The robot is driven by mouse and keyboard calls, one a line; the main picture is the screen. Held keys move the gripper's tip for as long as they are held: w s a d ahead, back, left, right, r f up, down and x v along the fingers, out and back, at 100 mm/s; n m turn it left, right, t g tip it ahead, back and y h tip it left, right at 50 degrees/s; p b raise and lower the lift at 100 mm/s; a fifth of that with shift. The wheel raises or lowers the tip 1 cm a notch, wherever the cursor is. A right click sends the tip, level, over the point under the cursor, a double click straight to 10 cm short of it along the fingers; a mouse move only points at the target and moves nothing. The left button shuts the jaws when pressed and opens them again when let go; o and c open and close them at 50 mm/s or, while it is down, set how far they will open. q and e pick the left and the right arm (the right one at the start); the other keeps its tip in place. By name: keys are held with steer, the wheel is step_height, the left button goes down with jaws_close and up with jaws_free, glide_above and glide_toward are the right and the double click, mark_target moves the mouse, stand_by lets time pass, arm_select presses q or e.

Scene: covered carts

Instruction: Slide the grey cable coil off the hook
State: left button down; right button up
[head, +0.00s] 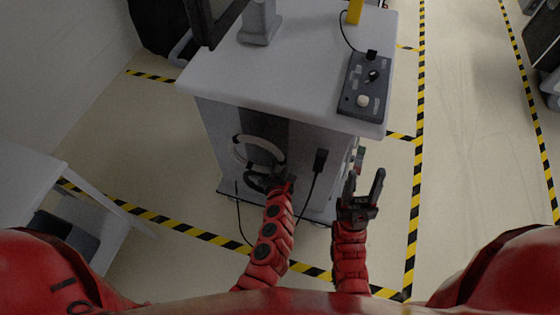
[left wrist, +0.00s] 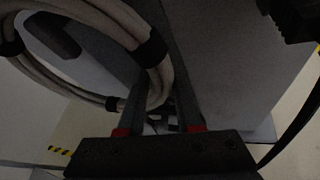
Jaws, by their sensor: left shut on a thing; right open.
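The cable coil (head: 268,143), pale grey with dark bands, hangs against the front of the white and grey cart (head: 290,80). My left gripper (head: 276,181) is at the coil's lower right side. In the left wrist view the coil (left wrist: 120,18) runs down between the fingers of the left gripper (left wrist: 158,88), which is shut on it. A dark stub inside the loop (left wrist: 58,36) may be the hook; I cannot tell whether the coil rests on it. My right gripper (head: 364,186) is open and empty, right of the cart's front.
A dark control box (head: 364,88) with a knob sits on the cart's top. A black plug (head: 320,160) with a cable hangs right of the coil. A white table (head: 35,180) stands at the left. Yellow-black tape (head: 415,180) marks clear floor to the right.

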arm_select(q)
steer(key=shift+s+a, duration=0.3)
steer(key=shift+s, duration=0.65)
steer(key=shift+s+a, duration=0.3)
steer(key=shift+s, duration=0.6)
steer(key=shift+s+a, duration=0.3)
steer(key=shift+s, duration=0.65)
